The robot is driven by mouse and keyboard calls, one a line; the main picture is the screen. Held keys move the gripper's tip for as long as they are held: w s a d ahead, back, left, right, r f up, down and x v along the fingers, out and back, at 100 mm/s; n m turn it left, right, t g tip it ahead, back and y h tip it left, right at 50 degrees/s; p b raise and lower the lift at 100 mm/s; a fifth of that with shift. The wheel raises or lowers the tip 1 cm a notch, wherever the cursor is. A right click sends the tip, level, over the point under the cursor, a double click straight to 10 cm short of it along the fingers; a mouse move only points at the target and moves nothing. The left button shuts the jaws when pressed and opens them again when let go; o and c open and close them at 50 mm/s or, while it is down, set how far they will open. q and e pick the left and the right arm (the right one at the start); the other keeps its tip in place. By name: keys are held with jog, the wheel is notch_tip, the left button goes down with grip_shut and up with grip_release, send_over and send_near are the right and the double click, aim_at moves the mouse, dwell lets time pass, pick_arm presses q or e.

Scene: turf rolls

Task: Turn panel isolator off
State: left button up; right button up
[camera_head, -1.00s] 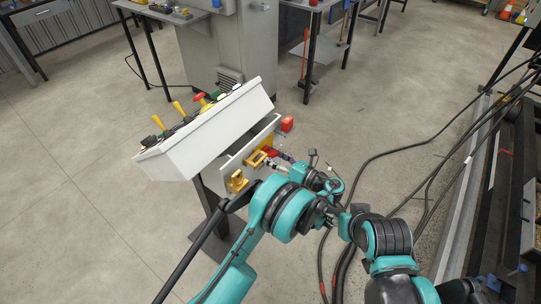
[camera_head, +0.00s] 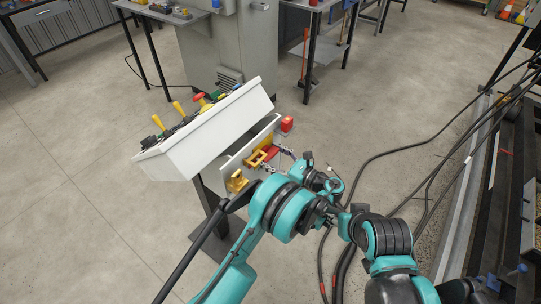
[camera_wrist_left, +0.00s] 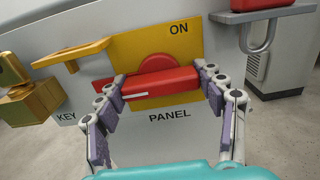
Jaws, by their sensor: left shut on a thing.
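The panel isolator has a red bar handle (camera_wrist_left: 160,82) on a yellow plate (camera_wrist_left: 190,45), marked ON above and PANEL below, in the left wrist view. The bar lies nearly level, tilted slightly, its white line at the left end. My left gripper (camera_wrist_left: 162,88) has its fingers at the bar's two ends and is shut on it. In the head view my left gripper (camera_head: 285,153) is at the front face of the white console (camera_head: 210,130); the handle (camera_head: 271,153) is partly hidden there. My right gripper does not show.
A yellow key part (camera_wrist_left: 72,54) sits left of the handle, beside a brass-coloured block (camera_wrist_left: 25,105). Black cables (camera_head: 400,150) cross the floor right of the console.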

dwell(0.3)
pick_arm(q)
jog(key=o, duration=1.2)
jog(key=shift+c, duration=0.2)
